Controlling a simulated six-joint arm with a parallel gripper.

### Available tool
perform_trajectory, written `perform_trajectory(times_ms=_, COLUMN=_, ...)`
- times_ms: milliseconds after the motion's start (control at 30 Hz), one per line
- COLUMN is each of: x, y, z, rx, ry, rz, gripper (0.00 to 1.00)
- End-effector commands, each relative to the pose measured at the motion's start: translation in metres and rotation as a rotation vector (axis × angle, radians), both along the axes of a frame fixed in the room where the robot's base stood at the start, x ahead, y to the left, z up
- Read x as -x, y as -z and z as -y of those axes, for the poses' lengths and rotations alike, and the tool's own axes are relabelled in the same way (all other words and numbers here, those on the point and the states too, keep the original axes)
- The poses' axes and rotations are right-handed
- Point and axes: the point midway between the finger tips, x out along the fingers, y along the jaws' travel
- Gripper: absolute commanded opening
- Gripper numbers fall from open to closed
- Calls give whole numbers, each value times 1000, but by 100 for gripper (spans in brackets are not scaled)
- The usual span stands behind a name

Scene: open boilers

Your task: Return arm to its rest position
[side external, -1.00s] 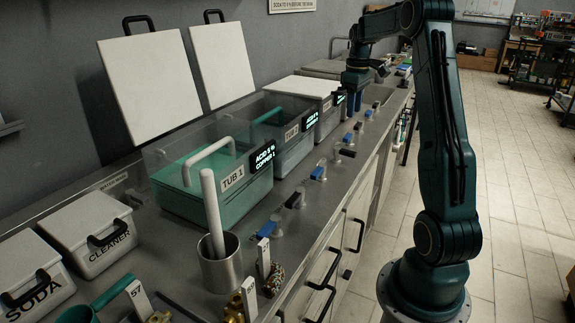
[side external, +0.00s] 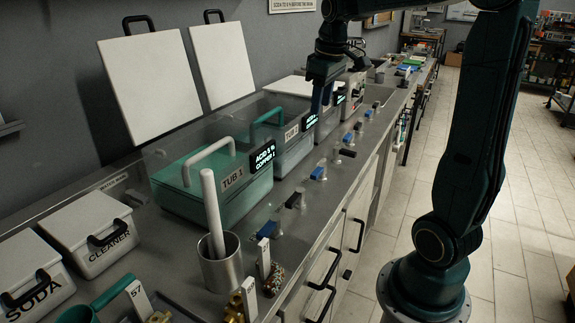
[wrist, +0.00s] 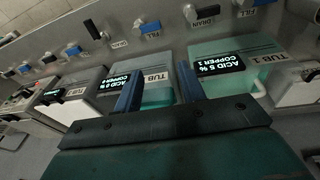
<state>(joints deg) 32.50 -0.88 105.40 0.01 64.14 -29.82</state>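My gripper (side external: 322,98) hangs fingers-down over the counter, in front of the tubs' label displays in the side view. In the wrist view my gripper (wrist: 158,78) shows two blue fingers spread apart, with nothing held between them. My arm reaches up from its base beside the counter and bends over toward the tubs.
Tub 1 (side external: 212,198), with green contents, and a second tub (side external: 290,145) stand uncovered. Two white lids (side external: 148,85) lean on the wall. Blue and black valves line the counter's front (side external: 262,225). A steel cup (side external: 220,262) holds a white rod.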

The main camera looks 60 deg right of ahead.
Motion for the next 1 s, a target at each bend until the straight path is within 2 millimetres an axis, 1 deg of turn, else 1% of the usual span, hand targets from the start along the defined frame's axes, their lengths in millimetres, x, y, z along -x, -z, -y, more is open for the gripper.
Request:
perform_trajectory(times_ms=33, x=4, y=-4, z=-18, rx=5, ry=-10, rz=18, gripper=40)
perform_trajectory(times_ms=200, x=21, y=-8, z=-65, rx=9, ry=-21, rz=74, gripper=40)
perform_trajectory(times_ms=367, x=42, y=-7, z=-105, rx=6, ry=-32, rz=129, gripper=40)
perform_trajectory(times_ms=500, x=63, y=-2, z=-135, rx=-6, ry=-43, rz=177, gripper=40)
perform_trajectory(times_ms=700, x=96, y=11, z=-170, rx=-34, ry=-58, rz=245, gripper=40)
perform_trajectory(times_ms=800, x=111, y=19, z=-183, rx=-53, ry=-63, rz=275, gripper=40)
perform_trajectory(times_ms=900, x=123, y=27, z=-192, rx=-68, ry=-68, rz=298, gripper=40)
perform_trajectory(times_ms=1000, x=131, y=32, z=-197, rx=-80, ry=-71, rz=312, gripper=40)
